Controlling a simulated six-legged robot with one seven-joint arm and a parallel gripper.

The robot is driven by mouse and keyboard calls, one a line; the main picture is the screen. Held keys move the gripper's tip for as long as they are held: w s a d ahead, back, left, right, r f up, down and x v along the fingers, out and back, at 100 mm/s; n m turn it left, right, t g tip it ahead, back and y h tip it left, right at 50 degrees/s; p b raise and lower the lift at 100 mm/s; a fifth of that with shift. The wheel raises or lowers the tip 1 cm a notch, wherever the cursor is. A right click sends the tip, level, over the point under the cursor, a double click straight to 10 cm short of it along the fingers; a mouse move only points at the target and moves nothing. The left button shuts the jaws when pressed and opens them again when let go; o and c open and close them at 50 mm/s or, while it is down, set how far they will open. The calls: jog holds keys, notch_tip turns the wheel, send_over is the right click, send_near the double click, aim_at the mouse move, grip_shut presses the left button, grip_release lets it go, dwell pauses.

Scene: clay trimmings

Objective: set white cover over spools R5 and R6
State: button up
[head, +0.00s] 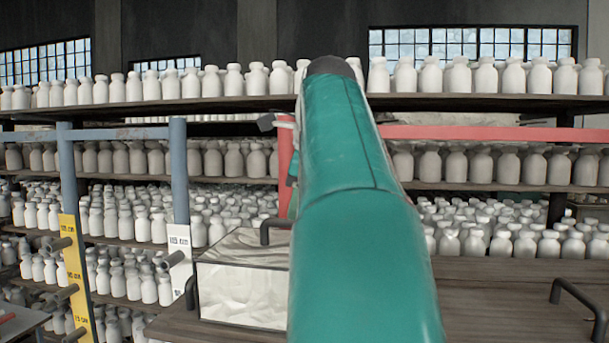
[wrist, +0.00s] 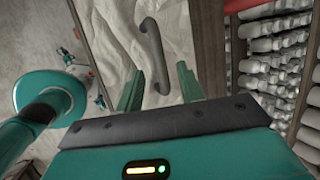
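The white cover (head: 243,292) is a wrinkled, box-shaped piece on a dark wooden surface, just left of my arm in the head view. A dark handle (head: 272,226) stands on its top. In the wrist view the cover (wrist: 188,28) lies below my gripper (wrist: 158,72), with its dark bar handle (wrist: 153,45) between and beyond the two green fingers. The fingers are apart, so my gripper is open; I see no grip on the handle. In the head view my own arm hides the gripper. I cannot make out spools marked R5 or R6.
The wooden surface (head: 500,292) is bare right of my arm, with a dark handle (head: 580,296) at its right end. A blue post (head: 179,165), a yellow height board (head: 76,270) and a red rail (head: 480,133) stand near. Shelves behind hold many white bottles (head: 430,75).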

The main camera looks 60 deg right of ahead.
jog(key=v, duration=0.6)
